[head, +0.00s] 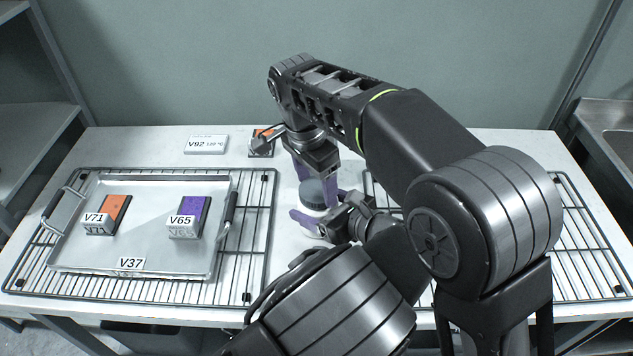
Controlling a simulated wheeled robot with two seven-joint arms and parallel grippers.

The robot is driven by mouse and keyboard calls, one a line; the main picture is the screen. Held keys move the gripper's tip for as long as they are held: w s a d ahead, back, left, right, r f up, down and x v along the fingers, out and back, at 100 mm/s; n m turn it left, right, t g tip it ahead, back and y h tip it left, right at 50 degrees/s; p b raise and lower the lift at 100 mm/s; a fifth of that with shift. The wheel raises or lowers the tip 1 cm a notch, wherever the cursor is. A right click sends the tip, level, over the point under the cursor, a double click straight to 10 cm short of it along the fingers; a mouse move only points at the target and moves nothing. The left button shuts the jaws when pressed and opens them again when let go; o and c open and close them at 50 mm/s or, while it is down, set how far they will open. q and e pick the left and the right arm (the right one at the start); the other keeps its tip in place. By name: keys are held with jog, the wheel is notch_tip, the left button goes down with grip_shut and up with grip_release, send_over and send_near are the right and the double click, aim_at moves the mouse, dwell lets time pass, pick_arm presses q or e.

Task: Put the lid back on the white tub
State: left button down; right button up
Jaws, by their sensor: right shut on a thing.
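My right gripper (315,180) reaches down from above, its purple fingers shut on the dark round lid (312,192). The lid is directly over the white tub (311,212), of which only a small pale part shows just below it. I cannot tell whether the lid touches the rim or hovers slightly above. My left gripper (312,228) is low beside the tub, in front of it. One purple finger points left across the tub's front; the other finger is hidden, so its opening is unclear.
On the left, a metal tray (140,255) on a wire rack (255,230) holds an orange block (113,210) and a purple block (197,208). A white label block (206,144) and another orange-topped block (262,147) stand behind. Another rack (590,240) lies right, partly behind my arms.

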jog(key=o, duration=1.3)
jog(key=shift+r, duration=2.25)
jog(key=shift+o, duration=0.2)
jog(key=shift+o, duration=0.9)
pick_arm(q)
grip_release()
jog(key=shift+d+r, duration=0.1)
pick_arm(e)
jog(key=shift+r, duration=0.1)
